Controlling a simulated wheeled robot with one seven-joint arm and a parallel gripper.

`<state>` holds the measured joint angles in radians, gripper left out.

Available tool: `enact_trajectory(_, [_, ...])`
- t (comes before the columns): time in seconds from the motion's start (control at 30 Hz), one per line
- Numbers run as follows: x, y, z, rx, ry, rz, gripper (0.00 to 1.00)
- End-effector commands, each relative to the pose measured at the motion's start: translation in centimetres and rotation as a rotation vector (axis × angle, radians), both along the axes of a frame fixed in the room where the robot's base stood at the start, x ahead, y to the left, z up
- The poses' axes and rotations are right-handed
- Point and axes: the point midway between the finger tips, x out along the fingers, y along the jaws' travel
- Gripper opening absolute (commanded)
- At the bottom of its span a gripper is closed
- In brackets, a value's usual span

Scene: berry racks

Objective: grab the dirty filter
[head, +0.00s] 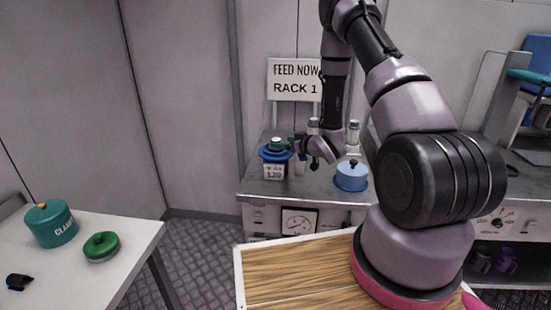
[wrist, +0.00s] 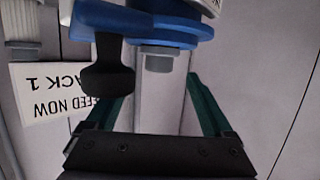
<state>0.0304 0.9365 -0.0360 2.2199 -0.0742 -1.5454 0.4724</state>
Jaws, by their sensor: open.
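No piece clearly shows as a dirty filter. The likely spot is a blue-rimmed housing (head: 275,155) with a white "120" label on the counter; in the upside-down wrist view its blue rim (wrist: 160,38) has a grey stub (wrist: 158,62) standing out of it. My gripper (head: 290,145) is beside the top of this housing, coming from the right. It is open and empty in the wrist view (wrist: 160,80), with its green fingers apart and the stub near the gap between their tips. Whether they touch anything cannot be told. The inside of the housing is hidden.
A blue lid-like piece with a black knob (head: 352,176) stands right of the gripper on the counter (head: 310,190). On the left table (head: 130,238) are a teal canister (head: 50,224), a green lid (head: 101,246) and a black piece (head: 18,282).

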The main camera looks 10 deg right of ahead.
Motion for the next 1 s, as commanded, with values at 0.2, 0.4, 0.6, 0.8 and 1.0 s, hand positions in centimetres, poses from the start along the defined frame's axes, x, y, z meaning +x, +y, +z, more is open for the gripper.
enact_trajectory(0.2, [2.9,1.5,-0.7,-0.002,-0.001,0.004,0.86])
enact_trajectory(0.4, [3.8,1.8,-1.0,-0.001,0.000,0.001,0.86])
enact_trajectory(0.6, [3.7,1.8,-1.0,0.000,0.000,0.000,0.67])
enact_trajectory(0.8, [3.7,1.7,-1.0,0.000,0.000,0.000,0.00])
enact_trajectory(1.0, [3.7,1.7,-1.0,-0.001,0.000,0.000,0.00])
